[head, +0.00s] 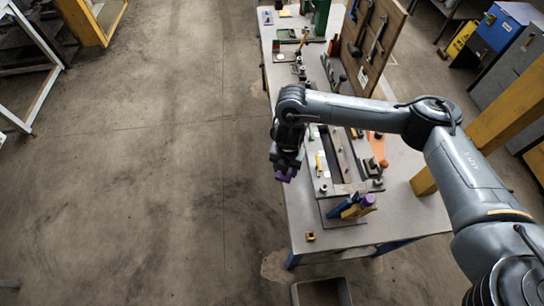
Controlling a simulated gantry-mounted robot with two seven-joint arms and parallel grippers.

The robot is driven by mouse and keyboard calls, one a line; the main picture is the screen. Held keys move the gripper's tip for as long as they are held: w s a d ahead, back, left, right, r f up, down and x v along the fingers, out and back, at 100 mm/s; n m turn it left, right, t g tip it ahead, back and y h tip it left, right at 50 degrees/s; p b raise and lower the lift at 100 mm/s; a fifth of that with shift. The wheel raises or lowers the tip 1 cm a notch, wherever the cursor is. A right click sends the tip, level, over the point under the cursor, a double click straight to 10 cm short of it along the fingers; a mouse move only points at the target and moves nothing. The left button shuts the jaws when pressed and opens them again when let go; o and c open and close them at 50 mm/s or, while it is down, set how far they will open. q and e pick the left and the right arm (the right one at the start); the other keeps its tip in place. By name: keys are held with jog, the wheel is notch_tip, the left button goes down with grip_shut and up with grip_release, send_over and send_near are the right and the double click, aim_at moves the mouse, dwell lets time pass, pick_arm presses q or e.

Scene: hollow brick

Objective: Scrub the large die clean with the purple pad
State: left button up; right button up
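My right gripper (286,166) hangs at the left edge of the workbench, pointing down. The large die (340,155) looks like the long dark metal block with a channel, lying lengthwise on the near half of the bench. My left gripper is not in view.
The workbench (415,205) has bare room at its near right corner. Blue and yellow handled tools (352,207) lie at the die's near end, and an orange piece (378,147) is to its right. A tool board (371,40) stands behind. A grey bin (321,292) is on the floor.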

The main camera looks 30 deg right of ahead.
jog(key=s+d+n+p, duration=0.4)
jog(key=s+d, duration=0.2)
pick_arm(q)
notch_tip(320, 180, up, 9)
jog(key=p, duration=0.4)
pick_arm(e)
jog(key=n, duration=0.1)
send_over(339, 190)
jog(key=f, duration=0.1)
notch_tip(339, 190, down, 3)
jog(key=b, duration=0.3)
jog(key=shift+a+f, duration=0.1)
jog(key=shift+f, duration=0.1)
jog(key=shift+f+b, duration=0.85)
jog(key=shift+b, duration=0.1)
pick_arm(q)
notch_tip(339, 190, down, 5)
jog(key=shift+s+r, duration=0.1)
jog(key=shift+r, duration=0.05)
pick_arm(e)
jog(key=shift+f, duration=0.2)
pick_arm(q)
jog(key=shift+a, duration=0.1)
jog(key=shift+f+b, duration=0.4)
jog(key=shift+b, duration=0.15)
pick_arm(e)
jog(key=shift+f, duration=0.45)
